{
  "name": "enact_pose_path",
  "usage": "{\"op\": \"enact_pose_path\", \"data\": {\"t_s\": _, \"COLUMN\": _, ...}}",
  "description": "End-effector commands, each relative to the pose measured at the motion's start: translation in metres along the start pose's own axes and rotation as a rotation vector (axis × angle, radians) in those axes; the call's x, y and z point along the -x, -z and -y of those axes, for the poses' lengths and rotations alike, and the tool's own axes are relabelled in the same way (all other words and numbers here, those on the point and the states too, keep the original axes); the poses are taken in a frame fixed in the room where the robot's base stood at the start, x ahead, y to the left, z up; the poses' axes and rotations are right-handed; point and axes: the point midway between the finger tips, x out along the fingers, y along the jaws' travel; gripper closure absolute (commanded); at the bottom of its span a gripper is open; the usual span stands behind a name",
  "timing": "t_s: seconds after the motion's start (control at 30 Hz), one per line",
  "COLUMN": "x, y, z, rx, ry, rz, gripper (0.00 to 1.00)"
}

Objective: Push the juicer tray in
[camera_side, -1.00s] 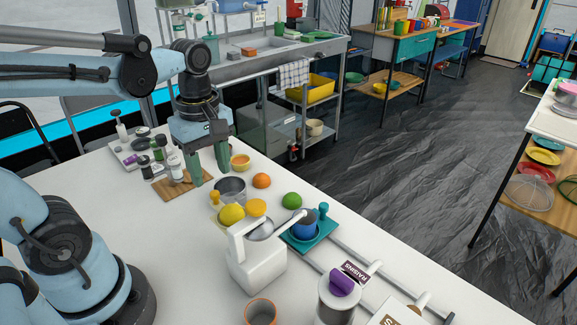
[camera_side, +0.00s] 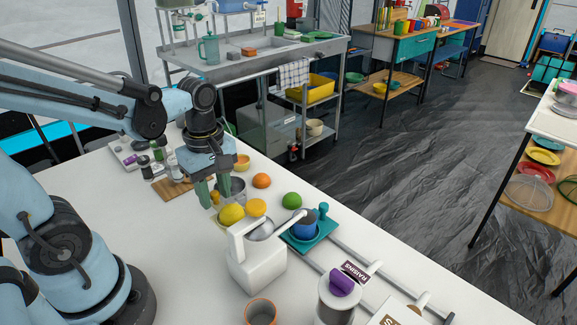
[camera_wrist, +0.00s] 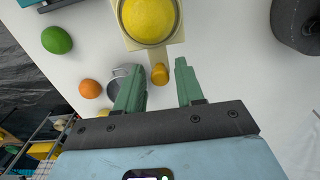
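The white juicer (camera_side: 255,262) stands upright on the white table in the side view. A yellow knob (camera_wrist: 160,74) stands at the tray's end. My gripper (camera_wrist: 161,68) is open and empty, its green fingers on either side of the knob in the wrist view. In the side view my gripper (camera_side: 214,197) is low, behind the lemon. I cannot tell whether it touches the knob.
A teal tray (camera_side: 326,231) with a blue cup and knob lies right of the juicer. A metal pot (camera_side: 238,188), orange (camera_side: 261,181), lime (camera_side: 291,200) and yellow fruit (camera_side: 256,207) are close by. A jar (camera_side: 339,297) and cup (camera_side: 261,312) stand in front.

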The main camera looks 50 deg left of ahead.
Motion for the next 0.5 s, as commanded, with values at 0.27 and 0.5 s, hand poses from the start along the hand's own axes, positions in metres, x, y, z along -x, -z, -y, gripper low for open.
{"op": "enact_pose_path", "data": {"t_s": 0.27, "x": 0.0, "y": 0.0, "z": 0.0, "rx": 0.0, "ry": 0.0, "rz": 0.0, "gripper": 0.96}}
{"op": "enact_pose_path", "data": {"t_s": 0.5, "x": 0.0, "y": -0.012, "z": 0.0, "rx": -0.004, "ry": 0.0, "rz": 0.0, "gripper": 0.96}}
